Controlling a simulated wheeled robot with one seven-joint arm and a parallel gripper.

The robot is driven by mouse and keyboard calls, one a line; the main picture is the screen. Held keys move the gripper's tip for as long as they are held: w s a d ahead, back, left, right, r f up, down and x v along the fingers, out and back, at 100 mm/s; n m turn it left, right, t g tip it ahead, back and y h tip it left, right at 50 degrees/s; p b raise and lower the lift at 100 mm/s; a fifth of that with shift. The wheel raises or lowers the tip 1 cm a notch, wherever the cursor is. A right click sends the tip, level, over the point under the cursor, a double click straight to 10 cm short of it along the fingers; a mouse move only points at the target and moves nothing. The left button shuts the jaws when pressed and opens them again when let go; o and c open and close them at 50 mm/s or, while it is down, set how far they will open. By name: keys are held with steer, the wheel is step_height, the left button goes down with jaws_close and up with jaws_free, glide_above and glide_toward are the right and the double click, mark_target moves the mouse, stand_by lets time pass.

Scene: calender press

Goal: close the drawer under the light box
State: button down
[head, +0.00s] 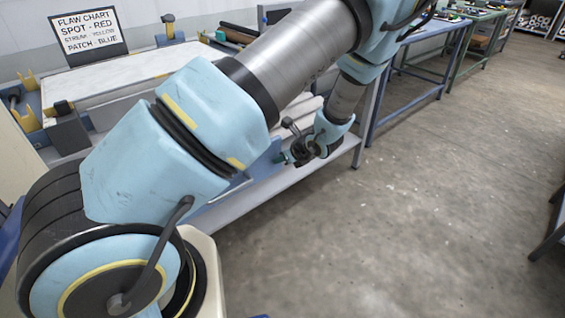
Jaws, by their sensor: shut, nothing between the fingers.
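The light box (120,72) has a pale flat top and stands on the bench at the left. My arm crosses in front of it. A blue panel (264,166) shows below the bench top, beside my gripper, and may be part of the drawer. My arm hides most of the area under the light box, so I cannot tell how far the drawer is open. My gripper (284,157) is shut and empty, low in front of the bench. I cannot tell whether it touches the blue panel.
A sign (88,34) with flaw colours stands behind the light box. A pale lower shelf (285,188) runs under the bench. Blue (425,30) and green tables stand further back. The concrete floor (400,220) to the right is clear, with a dark-legged stand at the right edge.

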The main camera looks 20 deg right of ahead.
steer(key=w+a+b, duration=0.1)
steer(key=w+a, duration=0.2)
steer(key=w, duration=0.3)
steer(key=w+a+b, duration=0.1)
steer(key=w+a, duration=0.2)
steer(key=w, duration=0.4)
steer(key=w+a+b, duration=0.1)
steer(key=w+a, duration=0.2)
steer(key=w, duration=0.4)
steer(key=shift+a, duration=0.25)
steer(key=shift+w+a, duration=0.15)
steer(key=shift+w, duration=0.15)
steer(key=shift+a+r, duration=0.15)
